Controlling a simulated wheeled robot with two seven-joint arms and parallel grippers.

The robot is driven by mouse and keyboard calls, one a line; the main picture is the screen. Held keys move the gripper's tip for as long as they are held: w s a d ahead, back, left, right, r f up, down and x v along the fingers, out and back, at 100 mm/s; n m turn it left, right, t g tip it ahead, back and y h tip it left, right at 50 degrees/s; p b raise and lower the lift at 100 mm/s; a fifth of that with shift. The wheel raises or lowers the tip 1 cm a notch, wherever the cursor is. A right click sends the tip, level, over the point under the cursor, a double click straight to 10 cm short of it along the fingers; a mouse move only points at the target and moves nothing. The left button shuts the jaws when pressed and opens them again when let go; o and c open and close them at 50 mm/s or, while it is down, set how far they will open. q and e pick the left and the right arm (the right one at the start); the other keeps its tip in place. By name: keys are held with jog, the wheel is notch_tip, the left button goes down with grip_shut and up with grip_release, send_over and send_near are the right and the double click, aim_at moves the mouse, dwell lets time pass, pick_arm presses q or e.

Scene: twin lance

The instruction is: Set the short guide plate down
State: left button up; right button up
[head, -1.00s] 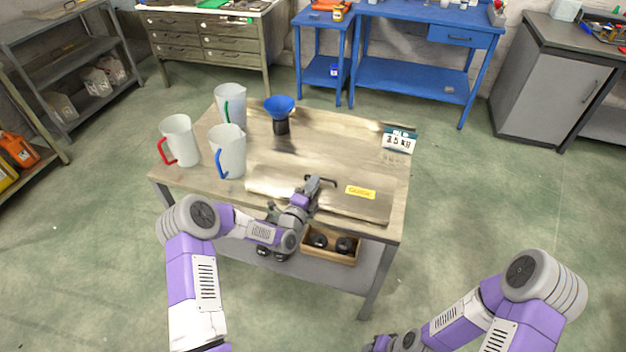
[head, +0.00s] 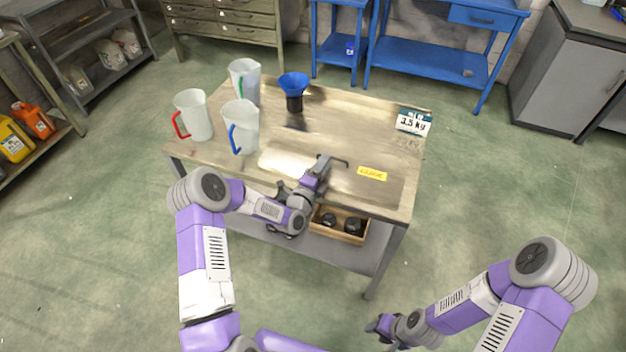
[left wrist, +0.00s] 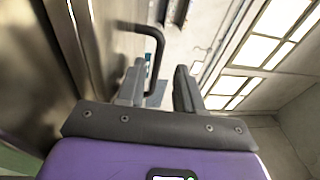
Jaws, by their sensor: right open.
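The short guide plate (head: 395,190) is a flat metal sheet with a yellow label. It appears to lie at the front of the wooden table, though I cannot tell whether it rests fully. Its dark bar handle (head: 340,161) stands left of the label; the handle also shows in the left wrist view (left wrist: 158,42). My left gripper (head: 322,164) is at the handle's left end. In the wrist view its fingers (left wrist: 158,88) are apart, with the handle's end near or between them; contact is unclear. My right gripper (head: 380,326) is open and empty, low in front of the table.
Jugs with red (head: 194,115), green (head: 245,80) and blue (head: 242,127) handles stand at the table's left. A blue funnel (head: 294,84) stands at the back. A 3.5 kg sign (head: 413,121) is at the right. A wooden box (head: 352,237) sits on the lower shelf.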

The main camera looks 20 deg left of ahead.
pick_arm(q)
jog(key=p+v, duration=0.1)
jog(key=v, duration=0.9)
jog(key=s+d+f+n+g, duration=0.4)
jog(key=s+f+n+g, duration=0.1)
jog(key=f+n, duration=0.15)
jog(key=s+d+f+n+g, duration=0.3)
jog(key=s+f+n+g, duration=0.2)
jog(key=f, duration=0.2)
jog(key=s+d+f+n+g, duration=0.1)
jog(key=s+f+n+g, duration=0.1)
jog(key=s+n+g, duration=0.2)
jog(key=s+d+f+n+g, duration=0.2)
jog(key=s+n+g, duration=0.2)
jog(key=s, duration=0.9)
jog(key=n, duration=0.3)
jog(key=shift+d+f+n+g+h, duration=0.3)
jog(key=shift+f+n+g+h, duration=0.05)
jog(key=shift+f+g+h, duration=0.05)
jog(key=shift+w+r+p, duration=0.1)
jog(key=shift+r+p, duration=0.5)
jog(key=shift+p, duration=0.05)
